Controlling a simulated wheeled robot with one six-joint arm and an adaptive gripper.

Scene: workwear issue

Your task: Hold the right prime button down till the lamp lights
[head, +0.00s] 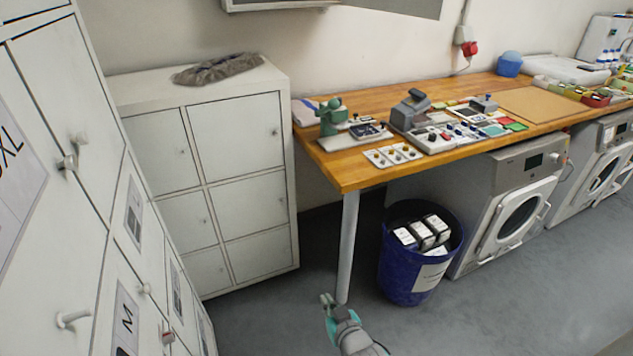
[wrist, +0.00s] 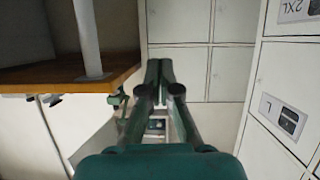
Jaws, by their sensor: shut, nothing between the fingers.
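Three small white plates (head: 378,157), each with a small dark and yellowish knob, lie in a row at the front edge of the wooden worktop. The right plate (head: 408,151) is probably the one with the right prime button. The button and any lamp are too small to make out. My gripper (head: 327,299) is low over the floor near the table leg, well below and left of the plates. In the wrist view my gripper (wrist: 158,68) is shut and empty, with its fingertips together. The buttons cannot be made out there.
The wooden worktop (head: 355,178) carries a green device (head: 331,116), a grey machine (head: 410,108) and several small coloured items. A white table leg (head: 347,245) stands beside my gripper. A blue bin (head: 408,285) with boxes is to the right. White lockers (head: 75,170) line the left.

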